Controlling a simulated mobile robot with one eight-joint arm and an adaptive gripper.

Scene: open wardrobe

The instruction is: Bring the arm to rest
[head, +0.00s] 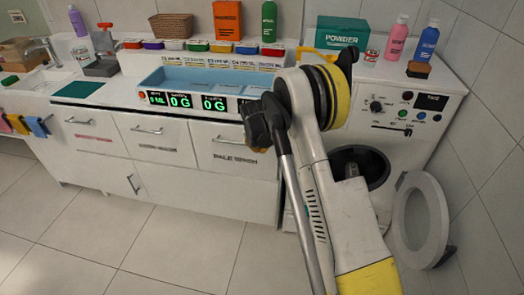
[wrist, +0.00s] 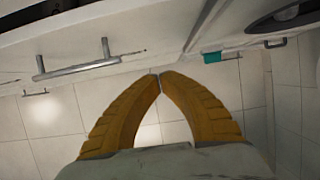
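My gripper (wrist: 160,74) shows in the wrist view as two yellow fingers whose tips meet, with nothing between them. It hangs over the tiled floor, close to a white front with a metal bar handle (wrist: 75,67). In the head view my arm is raised in front of the counter and the washing machine, bent at a high joint. There the gripper is mostly hidden behind the arm.
The white counter (head: 100,180) carries a blue tray (head: 215,83) with green digital readouts, small coloured tubs and bottles. The washing machine (head: 415,113) has its round door (head: 405,220) open at the right. The floor (head: 130,240) at front left is clear.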

